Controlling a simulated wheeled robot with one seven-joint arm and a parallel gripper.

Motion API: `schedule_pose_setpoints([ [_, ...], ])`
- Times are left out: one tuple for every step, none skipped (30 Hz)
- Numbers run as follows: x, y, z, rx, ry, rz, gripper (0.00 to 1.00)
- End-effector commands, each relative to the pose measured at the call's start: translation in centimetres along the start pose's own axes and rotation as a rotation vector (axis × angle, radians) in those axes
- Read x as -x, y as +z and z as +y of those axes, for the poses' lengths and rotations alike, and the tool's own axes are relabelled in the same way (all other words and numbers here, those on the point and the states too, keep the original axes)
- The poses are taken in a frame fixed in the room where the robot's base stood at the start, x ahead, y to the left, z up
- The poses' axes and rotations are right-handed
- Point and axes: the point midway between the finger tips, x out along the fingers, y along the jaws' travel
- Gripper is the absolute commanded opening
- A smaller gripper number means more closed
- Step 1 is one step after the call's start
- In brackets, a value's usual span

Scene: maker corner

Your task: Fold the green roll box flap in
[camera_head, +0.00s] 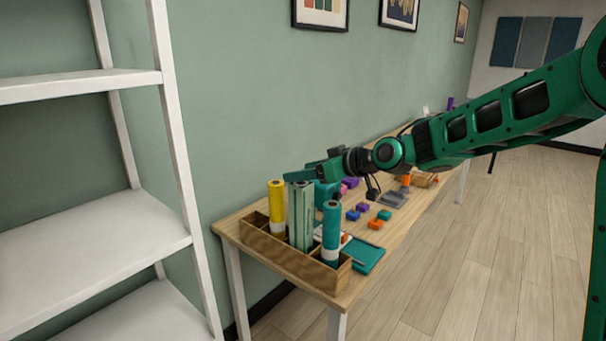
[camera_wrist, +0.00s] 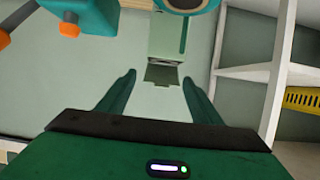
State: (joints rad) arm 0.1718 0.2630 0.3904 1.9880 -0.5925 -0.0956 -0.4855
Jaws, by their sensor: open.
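The green roll box (camera_head: 301,217) is a tall, pale green carton. It stands upright in the wooden divided holder (camera_head: 298,262), between a yellow roll (camera_head: 276,208) and a teal roll (camera_head: 331,232). My gripper (camera_head: 292,176) is just above the top of the box in the head view. In the wrist view my gripper (camera_wrist: 158,77) is open and empty, with its two fingers spread. The box (camera_wrist: 168,38) shows there beyond the fingertips. Its flap (camera_wrist: 161,74) sticks out at the box's end and appears between the fingertips. I cannot tell whether they touch.
A white shelf unit (camera_head: 95,86) stands left of the wooden table (camera_head: 238,218). Several small coloured blocks (camera_head: 363,207) and a grey tool (camera_head: 394,199) lie farther along the table. A teal notebook (camera_head: 364,257) lies beside the holder. A yellow basket (camera_wrist: 303,101) sits on the shelf.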

Motion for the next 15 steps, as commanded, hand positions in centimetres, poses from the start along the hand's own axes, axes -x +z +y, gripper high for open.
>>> schedule_pose_setpoints([
  [-0.14, -0.01, 0.01, 0.0, 0.0, 0.0, 0.59],
  [-0.18, 0.0, 0.02, 0.0, 0.001, 0.0, 0.59],
  [-0.2, 0.0, 0.03, 0.0, 0.001, 0.0, 0.59],
  [-0.2, 0.01, 0.03, 0.0, 0.001, 0.0, 0.59],
  [-0.2, 0.01, 0.04, 0.0, 0.001, 0.0, 0.59],
  [-0.19, 0.01, 0.04, 0.0, 0.001, 0.0, 0.59],
  [-0.19, 0.02, 0.04, 0.0, 0.001, 0.0, 0.59],
  [-0.18, 0.02, 0.04, 0.0, 0.001, -0.001, 0.59],
  [-0.18, 0.02, 0.04, 0.0, 0.001, -0.001, 0.57],
  [-0.18, 0.03, 0.04, 0.0, 0.001, -0.001, 0.5],
  [-0.17, 0.03, 0.04, 0.0, 0.001, -0.001, 0.43],
  [-0.17, 0.03, 0.04, -0.001, 0.001, -0.001, 0.33],
  [-0.17, 0.03, 0.04, -0.001, 0.001, -0.001, 0.26],
  [-0.16, 0.04, 0.04, -0.001, 0.001, -0.001, 0.19],
  [-0.16, 0.04, 0.05, -0.001, 0.001, -0.001, 0.18],
])
